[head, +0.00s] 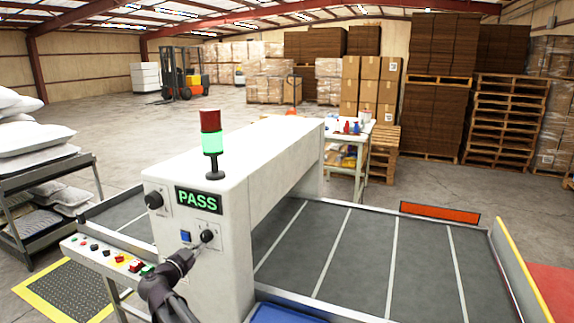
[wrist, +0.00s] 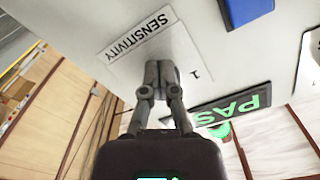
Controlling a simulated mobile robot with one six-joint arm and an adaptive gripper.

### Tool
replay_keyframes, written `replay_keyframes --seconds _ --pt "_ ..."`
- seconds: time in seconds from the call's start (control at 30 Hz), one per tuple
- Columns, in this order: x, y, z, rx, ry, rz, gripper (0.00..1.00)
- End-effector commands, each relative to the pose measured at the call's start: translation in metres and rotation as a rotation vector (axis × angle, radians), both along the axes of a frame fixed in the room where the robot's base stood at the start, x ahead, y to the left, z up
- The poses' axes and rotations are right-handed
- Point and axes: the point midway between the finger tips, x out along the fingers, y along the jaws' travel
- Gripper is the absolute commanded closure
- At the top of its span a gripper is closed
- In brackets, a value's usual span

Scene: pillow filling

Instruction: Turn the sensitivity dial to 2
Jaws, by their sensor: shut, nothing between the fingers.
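The sensitivity dial (head: 207,236) is a black round knob on a pale plate on the front of the white machine (head: 240,275), below the green PASS display (head: 198,201). My gripper (head: 193,248) is shut and empty, at the lower left of the dial in the head view. In the wrist view my gripper (wrist: 160,68) has its fingertips together over the plate marked SENSITIVITY (wrist: 140,38). A "1" (wrist: 195,73) shows beside the fingertips. The dial is not visible there, and its pointer setting and any contact are unclear.
A blue square (head: 185,237) sits left of the dial, and another black knob (head: 154,200) is at the upper left. A button shelf (head: 105,258) juts out at the lower left. A conveyor (head: 370,255) runs to the right. A stack light (head: 212,143) stands on top, lit green.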

Motion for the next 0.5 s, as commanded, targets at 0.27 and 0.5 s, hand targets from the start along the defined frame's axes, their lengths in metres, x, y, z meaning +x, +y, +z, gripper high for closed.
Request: replay_keyframes --seconds 0.27,0.5 --pt "0.0011 0.0025 -0.0058 0.0 -0.001 0.0 1.0" --pt "0.0014 0.0035 -0.0071 0.0 0.0 0.0 1.0"
